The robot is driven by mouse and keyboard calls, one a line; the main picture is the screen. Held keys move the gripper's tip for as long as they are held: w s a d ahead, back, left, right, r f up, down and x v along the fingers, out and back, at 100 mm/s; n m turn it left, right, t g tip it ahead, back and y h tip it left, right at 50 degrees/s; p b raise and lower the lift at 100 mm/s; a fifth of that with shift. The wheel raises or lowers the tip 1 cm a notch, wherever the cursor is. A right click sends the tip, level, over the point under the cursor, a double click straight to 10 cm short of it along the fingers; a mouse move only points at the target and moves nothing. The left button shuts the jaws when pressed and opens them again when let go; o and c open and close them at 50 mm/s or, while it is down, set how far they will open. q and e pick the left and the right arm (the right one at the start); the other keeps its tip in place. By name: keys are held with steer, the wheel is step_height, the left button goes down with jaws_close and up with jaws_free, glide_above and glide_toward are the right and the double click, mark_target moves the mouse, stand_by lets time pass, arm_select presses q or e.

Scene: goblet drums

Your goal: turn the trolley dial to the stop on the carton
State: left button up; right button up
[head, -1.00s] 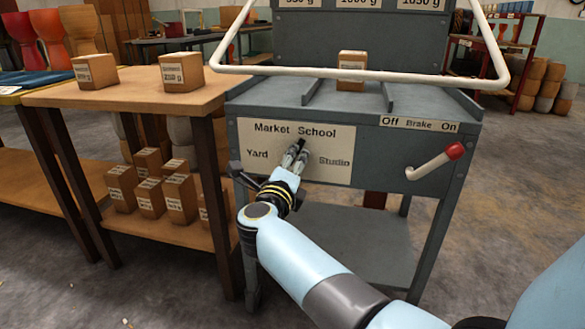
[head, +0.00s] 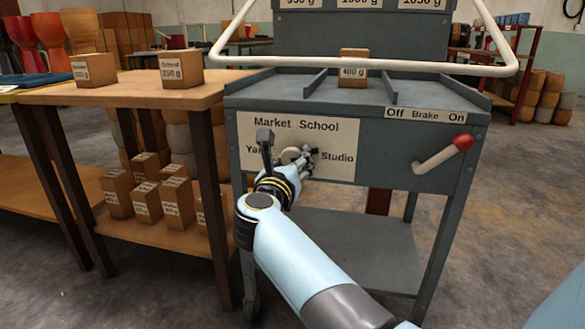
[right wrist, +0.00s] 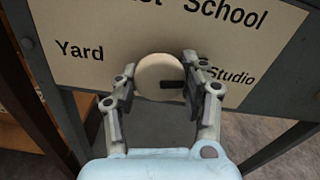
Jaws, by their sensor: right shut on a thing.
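The trolley dial (head: 290,155) is a pale round knob on the cream sign (head: 345,135) of the grey trolley. The sign reads Yard, Market, School and Studio. In the right wrist view the dial (right wrist: 155,75) has a black pointer mark aimed right, at Studio. My right gripper (right wrist: 158,82) has one finger on each side of the dial and is shut on it; it also shows in the head view (head: 293,160). A carton (head: 354,76) on the trolley top reads 400 g; the handle bar hides its upper label line. My left gripper is out of view.
A brake lever (head: 440,156) with a red knob sticks out right of the sign. A white handle bar (head: 400,66) crosses above the trolley top. The wooden table (head: 120,97) at left bears two cartons, one marked School (head: 180,70), with several more below.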

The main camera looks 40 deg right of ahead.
mark_target(295, 111)
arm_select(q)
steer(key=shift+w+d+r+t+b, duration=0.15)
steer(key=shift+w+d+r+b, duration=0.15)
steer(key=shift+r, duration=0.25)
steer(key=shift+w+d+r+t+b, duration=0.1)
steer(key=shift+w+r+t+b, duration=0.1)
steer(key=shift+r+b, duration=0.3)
arm_select(e)
steer(key=shift+f+m, duration=0.25)
steer(key=shift+m, duration=1.15)
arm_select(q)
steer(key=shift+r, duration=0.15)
arm_select(e)
steer(key=shift+a, duration=0.1)
steer(key=o, duration=1.2)
steer(key=shift+r, duration=0.15)
steer(key=shift+c, duration=0.2)
step_height(295, 111, up, 10)
